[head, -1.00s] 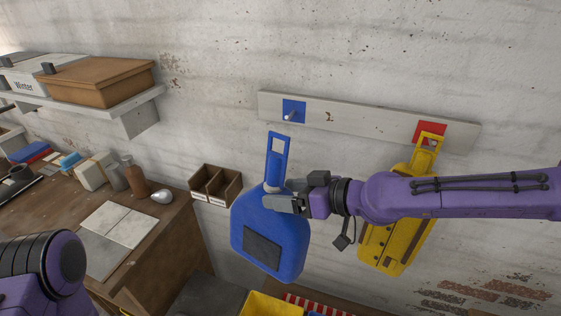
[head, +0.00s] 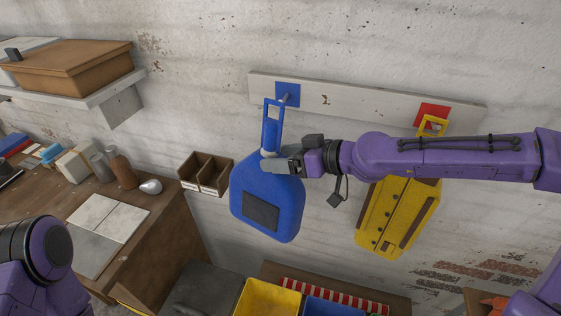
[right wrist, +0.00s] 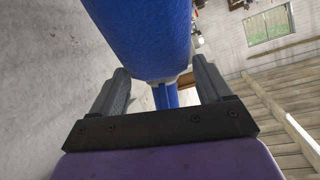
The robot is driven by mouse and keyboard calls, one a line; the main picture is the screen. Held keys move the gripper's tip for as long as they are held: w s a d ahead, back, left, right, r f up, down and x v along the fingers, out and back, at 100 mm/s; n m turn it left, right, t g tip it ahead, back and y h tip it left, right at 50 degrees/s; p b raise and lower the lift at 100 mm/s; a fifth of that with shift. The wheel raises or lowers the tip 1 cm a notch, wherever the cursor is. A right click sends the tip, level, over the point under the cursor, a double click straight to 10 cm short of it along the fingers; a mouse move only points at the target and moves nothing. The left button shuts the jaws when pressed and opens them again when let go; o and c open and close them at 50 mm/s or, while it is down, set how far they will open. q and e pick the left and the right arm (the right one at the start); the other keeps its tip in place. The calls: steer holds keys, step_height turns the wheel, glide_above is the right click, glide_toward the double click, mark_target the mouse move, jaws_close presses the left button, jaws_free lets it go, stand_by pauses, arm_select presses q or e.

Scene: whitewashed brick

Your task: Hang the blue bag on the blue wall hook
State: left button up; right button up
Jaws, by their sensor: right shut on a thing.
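The blue bag (head: 268,200) hangs nearly upright from my right gripper (head: 268,158), which is shut on its neck just below the tall strap loop (head: 272,125). The blue wall hook (head: 288,94) is a peg on a blue plate. The loop's top overlaps the plate's lower left in the head view, close beside the peg tip. I cannot tell whether the peg is inside the loop or whether they touch. In the right wrist view, the blue bag (right wrist: 150,35) hides the hook. My left arm shows at the lower left, its gripper out of view.
A yellow bag (head: 398,215) hangs by the red hook (head: 433,114) on the same pale board (head: 350,97), behind my right forearm. A small wooden wall box (head: 205,173) is left of the blue bag. Yellow (head: 268,300) and blue bins stand below. A cluttered bench (head: 150,235) is at left.

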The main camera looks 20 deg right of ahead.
steer(key=w+d+f+b, duration=0.1)
steer(key=w+d, duration=0.2)
steer(key=w, duration=0.2)
steer(key=shift+w+d+b, duration=0.15)
steer(key=shift+d+b, duration=0.1)
steer(key=shift+b, duration=0.1)
stand_by(0.3)
steer(key=shift+f, duration=0.1)
stand_by(0.4)
